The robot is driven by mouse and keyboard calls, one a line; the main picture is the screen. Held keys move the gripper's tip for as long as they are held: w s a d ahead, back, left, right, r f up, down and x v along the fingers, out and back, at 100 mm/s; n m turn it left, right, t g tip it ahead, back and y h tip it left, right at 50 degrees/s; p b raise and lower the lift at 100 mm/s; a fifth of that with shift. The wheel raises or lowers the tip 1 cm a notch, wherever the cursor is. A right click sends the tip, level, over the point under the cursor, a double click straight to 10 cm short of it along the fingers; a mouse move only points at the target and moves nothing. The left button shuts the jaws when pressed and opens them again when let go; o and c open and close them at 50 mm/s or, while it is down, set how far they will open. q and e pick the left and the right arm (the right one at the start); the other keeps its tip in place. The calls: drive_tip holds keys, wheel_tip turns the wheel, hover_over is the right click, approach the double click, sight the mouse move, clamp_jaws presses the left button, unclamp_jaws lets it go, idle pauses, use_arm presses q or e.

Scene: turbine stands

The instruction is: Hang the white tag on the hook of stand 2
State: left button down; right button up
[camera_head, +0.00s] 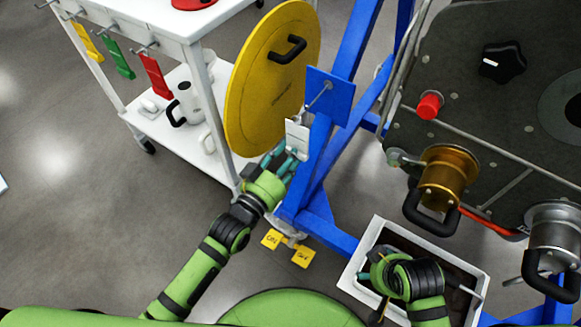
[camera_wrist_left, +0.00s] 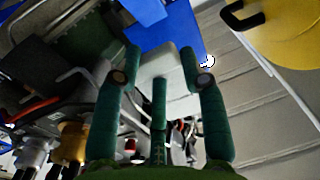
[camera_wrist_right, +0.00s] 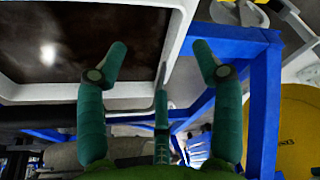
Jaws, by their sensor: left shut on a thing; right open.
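The white tag (camera_head: 297,140) is upright in my left gripper (camera_head: 287,158), in front of the blue stand (camera_head: 335,120). In the left wrist view, the pale tag (camera_wrist_left: 160,68) sits between the fingers of my left gripper (camera_wrist_left: 160,62). A thin hook (camera_head: 318,97) comes out of the blue plate (camera_head: 339,92) on the stand, just above the tag's top. I cannot tell whether the tag's top is around the hook or only beside it. No stand number is readable. My right gripper (camera_head: 372,272) is open and empty over a white bin; the right wrist view shows its spread fingers (camera_wrist_right: 160,58).
Yellow (camera_head: 87,42), green (camera_head: 118,58) and red (camera_head: 155,76) tags hang on the white cart (camera_head: 190,45) at left. A large yellow disc (camera_head: 262,85) stands close beside my left gripper. The white bin (camera_head: 358,245) and dark turbine panel (camera_head: 470,120) are at right.

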use_arm(q)
drive_tip(key=shift+f+b+x, duration=0.15)
drive_tip(key=shift+b+x, duration=0.3)
drive_tip(key=shift+x, duration=0.75)
drive_tip(key=shift+f+b+x, duration=0.2)
drive_tip(key=shift+b+x, duration=0.25)
drive_tip(key=shift+x, duration=0.75)
use_arm(e)
drive_tip(key=shift+t, duration=0.7)
drive_tip(key=shift+w+a+r, duration=0.1)
drive_tip(key=shift+w+r, duration=0.05)
drive_tip(key=shift+r, duration=0.6)
drive_tip(key=shift+w+a+r, duration=0.1)
drive_tip(key=shift+w+r, duration=0.1)
drive_tip(key=shift+r, duration=0.6)
drive_tip(key=shift+w+r, duration=0.15)
drive_tip(key=shift+r, duration=0.6)
drive_tip(key=shift+s+f, duration=0.1)
use_arm(q)
drive_tip(key=shift+w+p, duration=0.1)
drive_tip(key=shift+p, duration=0.4)
use_arm(e)
drive_tip(key=shift+s+d+f+g, duration=0.15)
drive_tip(key=shift+s+f+g, duration=0.15)
drive_tip(key=shift+f, duration=0.2)
drive_tip(key=shift+s+d+f+g, duration=0.1)
drive_tip(key=shift+s+f+g, duration=0.2)
drive_tip(key=shift+f, duration=0.15)
